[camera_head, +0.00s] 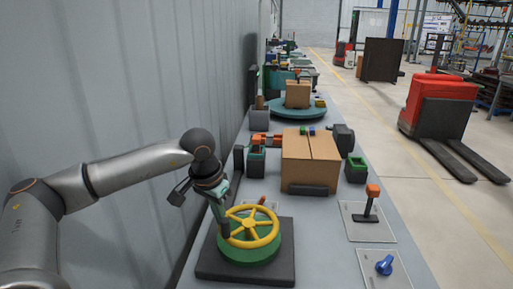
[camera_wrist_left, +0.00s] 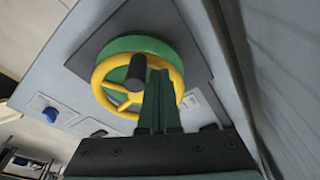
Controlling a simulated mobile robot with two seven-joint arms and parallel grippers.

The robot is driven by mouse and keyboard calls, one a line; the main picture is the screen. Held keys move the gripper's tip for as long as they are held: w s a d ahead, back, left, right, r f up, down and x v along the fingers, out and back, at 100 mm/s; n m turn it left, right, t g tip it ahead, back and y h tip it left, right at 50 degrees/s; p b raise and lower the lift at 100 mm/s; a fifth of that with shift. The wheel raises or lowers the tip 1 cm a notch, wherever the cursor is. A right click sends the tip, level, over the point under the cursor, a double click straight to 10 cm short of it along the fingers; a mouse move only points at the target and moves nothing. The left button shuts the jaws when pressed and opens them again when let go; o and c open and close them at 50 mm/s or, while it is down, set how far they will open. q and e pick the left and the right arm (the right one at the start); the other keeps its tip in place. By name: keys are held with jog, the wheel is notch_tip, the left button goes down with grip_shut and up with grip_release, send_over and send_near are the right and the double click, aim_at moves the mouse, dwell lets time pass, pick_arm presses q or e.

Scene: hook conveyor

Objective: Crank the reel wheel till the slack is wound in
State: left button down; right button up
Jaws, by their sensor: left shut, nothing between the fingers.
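The yellow reel wheel (camera_head: 262,238) with spokes sits on a green round drum (camera_head: 252,256) on a dark square base. In the left wrist view the yellow wheel (camera_wrist_left: 104,94) shows tilted, with the green drum (camera_wrist_left: 136,46) behind it. A dark cylindrical crank handle (camera_head: 226,229) stands up at the wheel's left rim; it also shows in the left wrist view (camera_wrist_left: 136,72). My left gripper (camera_head: 220,212) is shut and empty, its green fingers (camera_wrist_left: 158,82) right beside the handle. I cannot tell whether they touch it. No slack line can be made out. My right gripper is not in view.
A cardboard box (camera_head: 310,160) stands behind the wheel. An orange-topped lever (camera_head: 371,203) and a blue knob (camera_head: 384,265) sit on plates to the right. A grey corrugated wall (camera_head: 120,100) runs close along the left. A red pallet truck (camera_head: 440,105) stands on the floor.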

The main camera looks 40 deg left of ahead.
pick_arm(q)
jog(key=shift+r, duration=0.1)
notch_tip(320, 180, up, 9)
jog(key=p, duration=0.7)
dwell(0.5)
